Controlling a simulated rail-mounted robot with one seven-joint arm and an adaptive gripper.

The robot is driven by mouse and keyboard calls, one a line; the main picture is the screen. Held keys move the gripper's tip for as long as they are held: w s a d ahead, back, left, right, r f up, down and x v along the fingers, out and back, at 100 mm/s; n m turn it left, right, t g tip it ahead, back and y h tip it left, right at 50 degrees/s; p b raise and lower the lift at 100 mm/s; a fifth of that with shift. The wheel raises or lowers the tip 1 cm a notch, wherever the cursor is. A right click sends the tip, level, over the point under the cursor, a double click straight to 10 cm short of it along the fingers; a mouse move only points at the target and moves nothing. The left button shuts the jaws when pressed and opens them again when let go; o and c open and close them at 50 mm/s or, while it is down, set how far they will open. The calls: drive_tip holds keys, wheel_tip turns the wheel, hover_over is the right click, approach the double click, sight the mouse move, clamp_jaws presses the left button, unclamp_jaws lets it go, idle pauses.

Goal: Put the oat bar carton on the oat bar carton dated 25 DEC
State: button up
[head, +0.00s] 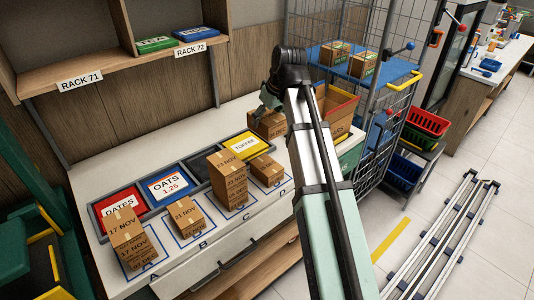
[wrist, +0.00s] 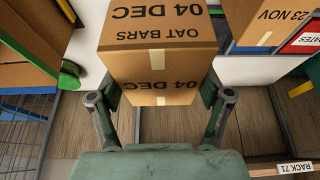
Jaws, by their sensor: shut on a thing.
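My gripper (head: 268,104) is shut on a brown oat bar carton (head: 268,125) at the back right of the white counter. In the wrist view the gripper (wrist: 160,96) has a finger on each side of this carton (wrist: 158,38), which reads "OAT BARS" and "04 DEC". I cannot tell whether its underside touches anything. No "25 DEC" print is readable in either view. Two cartons stand on a blue shelf in a wire cage, one on the left (head: 334,53) and one on the right (head: 363,64); their dates are too small to read.
The wire cage (head: 400,100) and an open brown box (head: 338,108) are right of my gripper.

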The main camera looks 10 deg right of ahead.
sight(278, 131)
wheel_tip(278, 131, down, 15)
drive_tip(key=p, duration=0.2)
drive_tip(key=shift+r+p, duration=0.1)
drive_tip(key=shift+p, duration=0.25)
drive_tip(key=o, duration=1.2)
drive_tip(key=shift+o, duration=0.2)
drive_tip(key=b+v, duration=0.2)
drive_tip(key=v, duration=1)
drive_tip(key=shift+d, duration=0.1)
